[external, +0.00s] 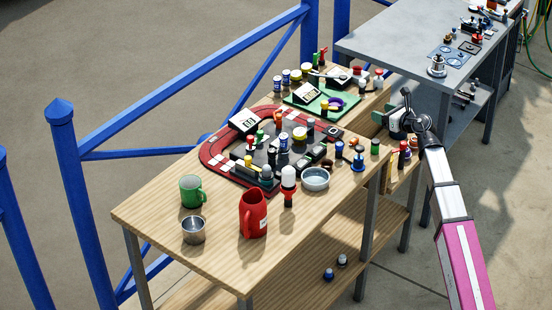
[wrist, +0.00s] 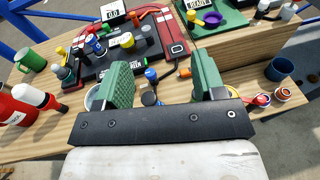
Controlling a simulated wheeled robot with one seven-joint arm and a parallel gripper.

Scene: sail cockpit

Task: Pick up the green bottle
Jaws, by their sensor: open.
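My gripper (external: 384,118) is at the right edge of the wooden table in the external view, above the tabletop. In the wrist view its two green fingers (wrist: 165,85) are wide apart, with nothing held between them. A small green bottle-like container (external: 375,146) stands near the table's right edge, just below my gripper in the picture. Another small green piece (external: 260,137) stands among the items on the track board. I cannot tell which one is the task's green bottle.
The wooden table (external: 160,214) holds a green mug (external: 191,191), a metal cup (external: 193,230), a red jug (external: 253,214) and a bowl (external: 315,179). The red-edged track board (external: 213,150) is crowded. A grey table (external: 385,45) stands behind. Blue railings (external: 190,82) run along the left.

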